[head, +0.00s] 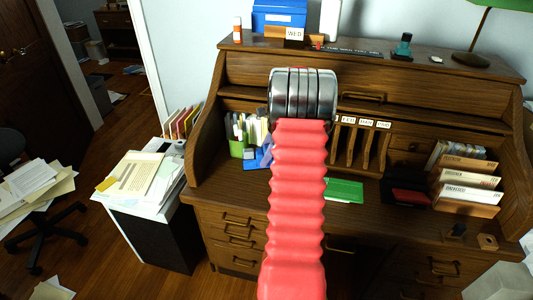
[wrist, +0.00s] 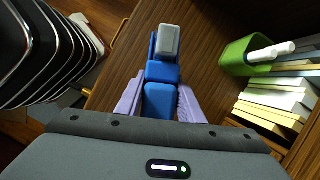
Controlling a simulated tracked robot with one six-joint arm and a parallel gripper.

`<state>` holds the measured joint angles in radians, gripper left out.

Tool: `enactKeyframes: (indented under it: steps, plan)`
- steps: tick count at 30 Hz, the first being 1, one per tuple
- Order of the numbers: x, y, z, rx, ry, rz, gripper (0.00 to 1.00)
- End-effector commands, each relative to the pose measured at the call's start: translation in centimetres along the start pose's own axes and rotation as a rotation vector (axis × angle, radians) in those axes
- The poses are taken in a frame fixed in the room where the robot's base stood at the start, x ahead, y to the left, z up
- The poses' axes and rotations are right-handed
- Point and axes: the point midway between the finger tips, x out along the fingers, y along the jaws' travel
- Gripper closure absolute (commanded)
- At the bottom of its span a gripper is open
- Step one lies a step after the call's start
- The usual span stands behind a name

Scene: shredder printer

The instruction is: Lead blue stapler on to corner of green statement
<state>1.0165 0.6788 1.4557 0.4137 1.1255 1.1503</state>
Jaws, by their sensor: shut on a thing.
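The blue stapler (wrist: 162,72) is between the two lavender fingers of my gripper (wrist: 160,100) in the wrist view. My gripper is shut on it, and its grey-tipped end points away from the wrist. In the head view, a blue patch (head: 266,157) shows just left of my red arm, near the green cup; most of my gripper is hidden behind the arm. The green statement (head: 344,190) lies flat on the desk top, right of my arm. Its left part is hidden by the arm. The wrist view does not show the statement.
A green cup (head: 236,149) with white items stands on the desk left of my arm, close to my gripper in the wrist view (wrist: 243,56). Upright dividers (head: 360,148) stand behind the statement. A dark red-topped box (head: 409,197) and a letter rack (head: 468,185) stand to the right.

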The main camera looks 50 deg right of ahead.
Motion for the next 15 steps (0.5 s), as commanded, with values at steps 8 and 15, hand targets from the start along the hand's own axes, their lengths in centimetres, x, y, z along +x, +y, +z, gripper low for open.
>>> enactKeyframes:
  steps: [8, 15]
  plan:
    - [1.1, 2.0, 3.1, -0.386, 0.008, 0.15, 0.97]
    - [2.5, 4.0, 7.6, -0.756, 0.008, 0.297, 0.97]
